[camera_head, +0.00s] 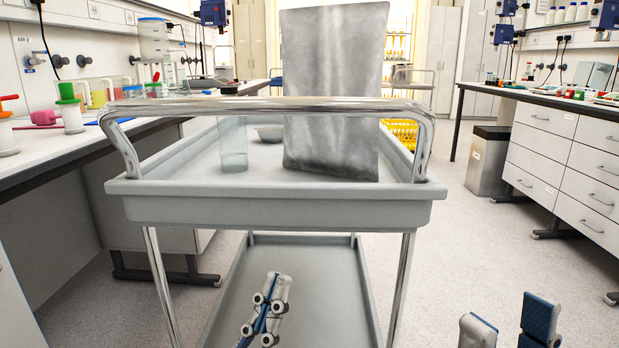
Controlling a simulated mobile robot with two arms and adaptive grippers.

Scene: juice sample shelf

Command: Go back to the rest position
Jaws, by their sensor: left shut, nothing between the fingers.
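My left gripper (278,286) shows at the bottom centre, in front of the cart's lower shelf in the picture. Its two fingers lie together with nothing between them. My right gripper (509,322) shows at the bottom right over the floor. Its two fingertips stand wide apart and the gap is empty. The rest of both arms is out of view. A grey cart (280,211) with a chrome handle stands straight ahead. On its top tray are a tall grey panel (331,95), a clear glass cylinder (233,150) and a small bowl (269,134).
A left bench (62,154) carries bottles and other lab items. A right bench (541,112) with drawers stands beyond the open floor (470,235). A grey bin (489,162) stands by it. A yellow crate (404,134) shows behind the cart.

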